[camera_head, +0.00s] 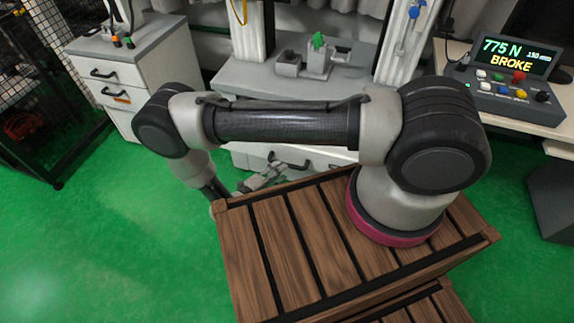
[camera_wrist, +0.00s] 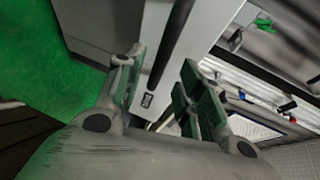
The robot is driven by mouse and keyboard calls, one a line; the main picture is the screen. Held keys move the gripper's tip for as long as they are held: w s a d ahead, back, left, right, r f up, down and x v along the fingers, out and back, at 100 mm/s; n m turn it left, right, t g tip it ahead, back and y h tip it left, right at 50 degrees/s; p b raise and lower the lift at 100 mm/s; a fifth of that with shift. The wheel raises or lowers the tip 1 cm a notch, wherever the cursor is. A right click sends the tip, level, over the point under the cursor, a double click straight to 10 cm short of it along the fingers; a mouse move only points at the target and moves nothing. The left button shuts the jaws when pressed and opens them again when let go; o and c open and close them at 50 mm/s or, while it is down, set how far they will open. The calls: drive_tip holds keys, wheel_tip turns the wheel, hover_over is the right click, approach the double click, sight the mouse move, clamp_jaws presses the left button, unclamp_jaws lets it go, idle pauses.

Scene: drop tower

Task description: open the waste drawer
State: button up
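A white drawer front (camera_head: 325,158) with a black handle (camera_head: 290,162) is low in the grey base of the drop tower, partly hidden behind my arm. I cannot tell whether it stands slightly open. My gripper (camera_head: 268,177) is low in front of it, just past the wooden crate's far edge. In the wrist view my gripper (camera_wrist: 160,92) is open, its two green-padded fingers well apart. A long dark bar (camera_wrist: 172,45) on a white face runs toward the space between them; it looks like the handle. I cannot tell whether the fingers touch it.
A slatted wooden crate (camera_head: 245,260) is beneath my arm. A white drawer cabinet (camera_head: 150,70) stands at the left by a black mesh fence (camera_head: 50,110). A control box (camera_head: 512,85) reading "BROKE" is on the right bench. Green floor (camera_head: 110,240) is clear at left.

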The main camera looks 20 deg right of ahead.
drive_tip(key=x, duration=0.5)
drive_tip(key=shift+w+d, duration=0.15)
clamp_jaws()
